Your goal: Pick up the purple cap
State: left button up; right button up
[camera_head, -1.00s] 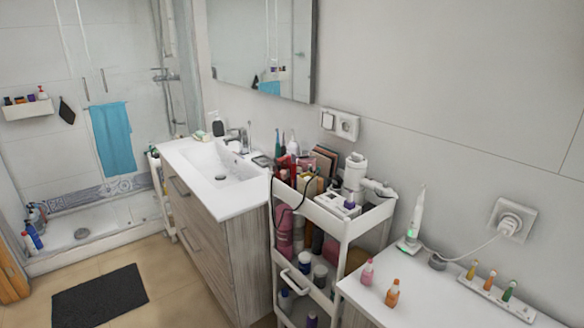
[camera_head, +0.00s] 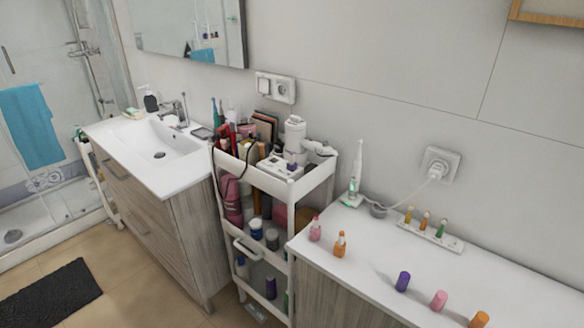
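The purple cap (camera_head: 403,281) stands on the white countertop (camera_head: 480,284) at the lower right. It is a small purple cylinder, tilted in the picture, and is the leftmost of three caps in a row. A pink cap (camera_head: 438,300) and an orange cap (camera_head: 479,320) are to its right, apart from it. Neither of my grippers is in view.
A pink bottle (camera_head: 315,229) and an orange bottle (camera_head: 340,244) stand left of the caps. Behind are an electric toothbrush (camera_head: 356,170) and a tray (camera_head: 431,235) with small bottles. A white cart (camera_head: 318,180) full of cosmetics adjoins the counter. Counter around the caps is clear.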

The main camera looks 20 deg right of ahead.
aim_at(404, 279)
jog(key=z, duration=1.45)
